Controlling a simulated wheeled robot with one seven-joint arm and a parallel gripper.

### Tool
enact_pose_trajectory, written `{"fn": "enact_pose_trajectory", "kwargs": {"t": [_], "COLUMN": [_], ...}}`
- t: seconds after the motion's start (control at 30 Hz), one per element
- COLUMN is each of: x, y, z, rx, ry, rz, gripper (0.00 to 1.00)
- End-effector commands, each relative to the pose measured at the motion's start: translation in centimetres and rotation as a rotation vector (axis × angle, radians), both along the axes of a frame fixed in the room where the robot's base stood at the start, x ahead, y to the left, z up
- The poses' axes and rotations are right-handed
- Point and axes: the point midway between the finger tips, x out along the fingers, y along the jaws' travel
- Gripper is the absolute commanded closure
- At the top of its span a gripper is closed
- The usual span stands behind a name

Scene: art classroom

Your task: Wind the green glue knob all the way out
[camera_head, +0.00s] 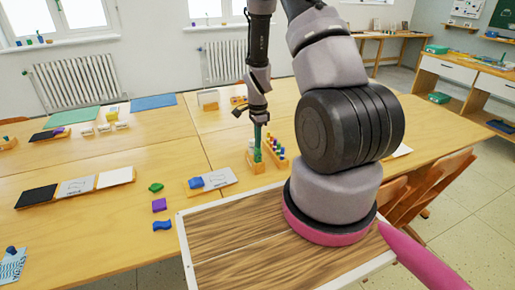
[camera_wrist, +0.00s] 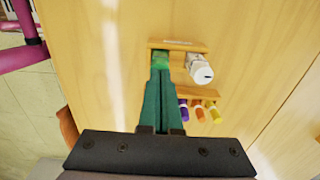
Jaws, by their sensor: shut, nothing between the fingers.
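The green glue knob (camera_wrist: 160,57) shows as a small bright green patch in a wooden holder (camera_wrist: 178,43) in the wrist view. In the head view the green piece (camera_head: 257,156) stands in its small wooden block (camera_head: 256,167) on the table. My gripper (camera_wrist: 160,74) has teal fingers that are shut together with nothing between them. The fingertips point at the green knob and partly hide it; I cannot tell whether they touch it. In the head view my gripper (camera_head: 257,144) points straight down just above the holder.
A white bottle (camera_wrist: 199,66) stands beside the green piece in the same holder. A rack of purple, orange and yellow tubes (camera_wrist: 200,111) is close by; it also shows in the head view (camera_head: 276,146). A card with a blue piece (camera_head: 211,181) lies left of the holder. Table space between is clear.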

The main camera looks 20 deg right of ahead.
Motion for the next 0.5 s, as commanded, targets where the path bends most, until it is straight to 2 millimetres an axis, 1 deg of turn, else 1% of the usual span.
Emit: {"fn": "enact_pose_trajectory", "kwargs": {"t": [0.27, 0.5], "x": [0.01, 0.01], "y": [0.00, -0.01], "z": [-0.11, 0.49], "rx": [0.000, 0.000], "ry": [0.000, 0.000], "rz": [0.000, -0.002], "gripper": [1.00, 1.00]}}
